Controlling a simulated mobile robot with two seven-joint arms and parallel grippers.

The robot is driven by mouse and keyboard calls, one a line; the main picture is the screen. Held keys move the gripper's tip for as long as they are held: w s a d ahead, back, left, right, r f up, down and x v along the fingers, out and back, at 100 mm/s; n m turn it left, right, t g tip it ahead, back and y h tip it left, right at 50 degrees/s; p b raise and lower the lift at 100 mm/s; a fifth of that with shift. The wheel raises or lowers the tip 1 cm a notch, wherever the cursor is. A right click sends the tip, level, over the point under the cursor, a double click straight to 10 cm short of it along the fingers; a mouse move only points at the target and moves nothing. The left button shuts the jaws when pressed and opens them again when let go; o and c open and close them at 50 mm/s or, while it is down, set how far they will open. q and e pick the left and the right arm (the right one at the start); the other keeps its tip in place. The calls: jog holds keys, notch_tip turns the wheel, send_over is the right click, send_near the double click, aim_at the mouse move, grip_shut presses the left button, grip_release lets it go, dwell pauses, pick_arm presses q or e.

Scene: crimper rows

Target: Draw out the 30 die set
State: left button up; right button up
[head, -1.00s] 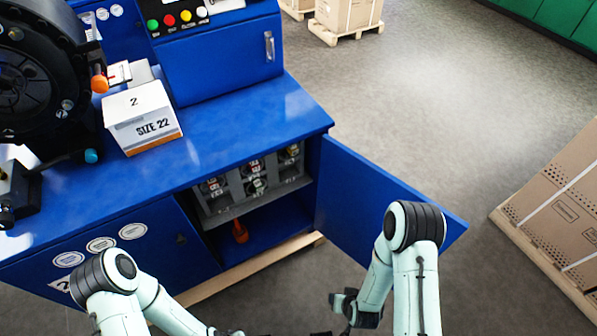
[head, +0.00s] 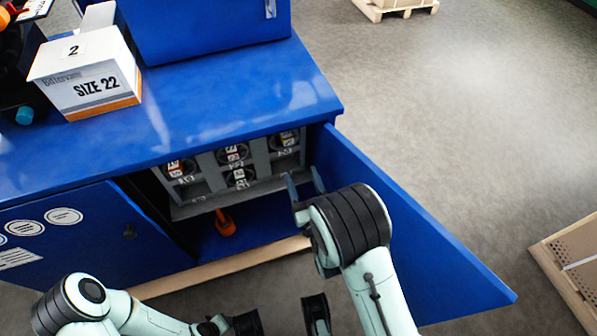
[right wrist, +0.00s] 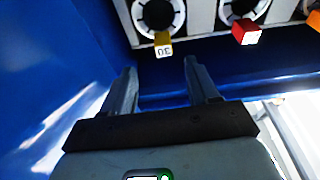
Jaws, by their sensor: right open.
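The 30 die set (right wrist: 158,14) is a dark ring in the grey rack, with a yellow tag reading 30, at the top of the right wrist view. In the head view the yellow-tagged set (head: 287,138) sits at the rack's upper right. My right gripper (head: 304,184) is open and empty in front of the rack's right end; in its wrist view the fingers (right wrist: 163,78) point toward the 30 tag, apart from it.
Other die sets, some with red tags (right wrist: 245,32), sit beside it in the rack (head: 205,203). The open blue door (head: 410,220) stands close on the right. An orange object (head: 225,223) is on the cabinet floor. A SIZE 22 box (head: 88,80) is on the bench top.

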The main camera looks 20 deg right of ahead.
aim_at(289, 142)
jog(key=x, duration=0.9)
jog(key=shift+w+a+r, duration=0.2)
jog(key=shift+w+r, duration=0.05)
jog(key=shift+r, duration=0.2)
jog(key=shift+x, duration=0.8)
grip_shut()
jog(key=shift+r, duration=0.25)
jog(key=shift+r+p+v, duration=0.2)
jog(key=shift+p+v, duration=0.05)
jog(key=shift+v, duration=0.9)
jog(key=shift+r+p+v, duration=0.2)
jog(key=shift+v, duration=1)
jog(key=shift+s+d+r, duration=0.1)
jog(key=shift+s, duration=2.3)
